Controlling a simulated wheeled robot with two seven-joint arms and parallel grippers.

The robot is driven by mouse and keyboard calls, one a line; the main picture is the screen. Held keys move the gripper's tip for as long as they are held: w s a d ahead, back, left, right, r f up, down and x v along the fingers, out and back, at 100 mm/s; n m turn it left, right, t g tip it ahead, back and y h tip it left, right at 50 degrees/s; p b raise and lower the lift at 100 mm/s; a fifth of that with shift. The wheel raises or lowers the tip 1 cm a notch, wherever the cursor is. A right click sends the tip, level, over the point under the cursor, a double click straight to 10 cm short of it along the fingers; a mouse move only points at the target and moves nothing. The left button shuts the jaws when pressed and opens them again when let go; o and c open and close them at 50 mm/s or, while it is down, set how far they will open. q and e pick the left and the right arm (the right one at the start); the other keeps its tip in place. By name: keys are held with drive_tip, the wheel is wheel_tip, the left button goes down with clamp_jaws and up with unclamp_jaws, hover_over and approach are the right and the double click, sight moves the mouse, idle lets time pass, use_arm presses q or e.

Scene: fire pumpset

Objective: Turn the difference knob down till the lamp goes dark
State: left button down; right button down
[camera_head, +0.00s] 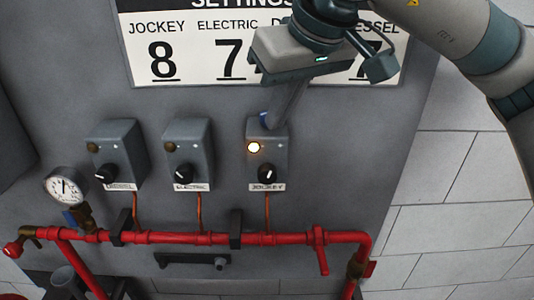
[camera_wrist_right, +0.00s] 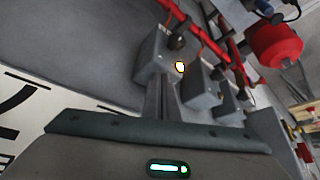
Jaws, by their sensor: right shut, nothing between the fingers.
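The jockey switch box (camera_head: 281,151) is the right one of three grey boxes on the panel. A black knob (camera_head: 267,173) sits below the lamp, above the JOCKEY label (camera_head: 267,187). My right gripper (camera_head: 276,122) is shut and empty, fingertips at the box's top. Whether they touch it is unclear. My left gripper is out of view.
The electric box (camera_head: 202,149) and diesel box (camera_head: 128,150) stand to the left, their lamps dark. A red pipe (camera_head: 180,238) with valves runs below, with a round gauge (camera_head: 65,186) at left. A settings sign (camera_head: 195,60) hangs above, partly hidden by my right arm.

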drive_tip(key=shift+w, duration=0.1)
idle(0.5)
drive_tip(key=shift+w+d+b, duration=0.15)
drive_tip(key=shift+d+b, duration=0.05)
drive_tip(key=shift+b, duration=1.3)
drive_tip(key=shift+s+d, duration=0.2)
drive_tip(key=shift+r, duration=0.1)
idle(0.4)
wheel_tip(320, 180, up, 6)
drive_tip(key=p, duration=0.3)
drive_tip(key=shift+s, duration=0.1)
idle(0.8)
